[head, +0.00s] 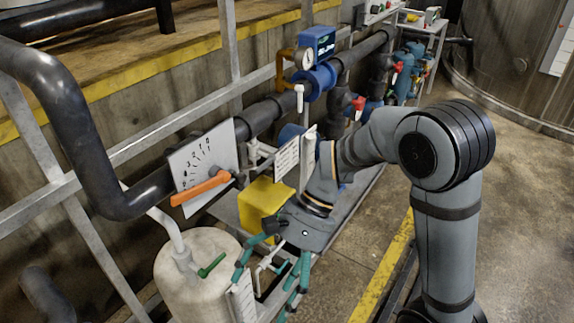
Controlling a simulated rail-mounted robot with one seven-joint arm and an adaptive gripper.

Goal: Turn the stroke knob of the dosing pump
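A yellow box-shaped unit (260,204), which looks like the dosing pump, sits on the grey shelf behind my gripper. I cannot make out its stroke knob; my arm and gripper cover part of that area. My gripper (261,291) points down and toward the front, in front of and below the yellow unit. Its two teal fingers are spread apart, with thin white piping showing between and behind them. I see nothing held in it.
A white tank (197,272) with a green handle (212,265) stands close left of my gripper. Above it are a scale plate (215,156) with an orange lever (201,188), dark pipes and grey railings. A white label plate (286,160) stands above the yellow unit. Open floor (515,205) lies right.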

